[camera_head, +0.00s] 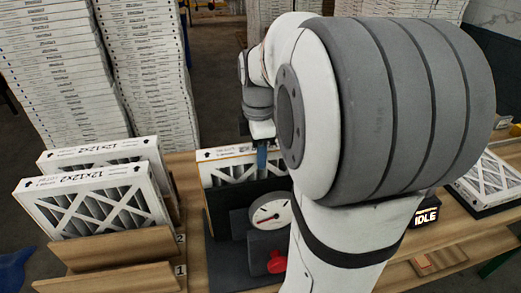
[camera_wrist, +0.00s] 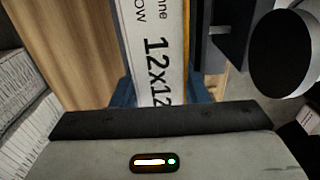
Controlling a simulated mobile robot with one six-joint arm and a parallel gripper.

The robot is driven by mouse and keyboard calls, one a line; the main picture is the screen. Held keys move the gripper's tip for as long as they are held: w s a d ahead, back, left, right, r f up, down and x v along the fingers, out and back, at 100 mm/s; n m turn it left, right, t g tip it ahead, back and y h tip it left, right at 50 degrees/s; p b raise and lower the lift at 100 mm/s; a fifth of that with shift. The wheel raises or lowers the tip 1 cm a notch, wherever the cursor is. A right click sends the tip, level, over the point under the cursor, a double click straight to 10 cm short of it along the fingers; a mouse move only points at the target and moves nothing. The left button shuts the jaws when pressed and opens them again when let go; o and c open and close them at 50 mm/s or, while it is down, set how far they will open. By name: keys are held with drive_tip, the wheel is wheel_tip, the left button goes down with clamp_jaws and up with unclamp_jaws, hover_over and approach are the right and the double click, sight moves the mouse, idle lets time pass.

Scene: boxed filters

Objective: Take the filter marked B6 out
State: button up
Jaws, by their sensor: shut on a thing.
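A white-framed pleated filter (camera_head: 228,168) stands upright in a dark housing (camera_head: 222,208) near the middle of the head view. The lower part of the filter is hidden by the housing. My gripper (camera_head: 262,155) is at the filter's top edge, partly hidden by my arm. In the wrist view the filter's white edge (camera_wrist: 152,45) reads "12x12" and runs between the blue fingers of my gripper (camera_wrist: 160,98), which are shut on it. I cannot read a B6 mark on any filter.
A dial gauge (camera_head: 270,217) and a red knob (camera_head: 277,262) sit at the housing's front. Two more filters (camera_head: 95,200) stand in wooden slots (camera_head: 115,245) numbered 1 and 2 at left. Another filter (camera_head: 487,178) lies at right near an "IDLE" display (camera_head: 425,216). Tall filter stacks (camera_head: 150,75) stand behind.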

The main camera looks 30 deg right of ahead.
drive_tip(key=o, duration=0.7)
drive_tip(key=shift+o, duration=0.2)
drive_tip(key=shift+r+p, duration=2.7)
drive_tip(key=shift+r, duration=0.8)
drive_tip(key=shift+o, duration=0.2)
drive_tip(key=o, duration=0.5)
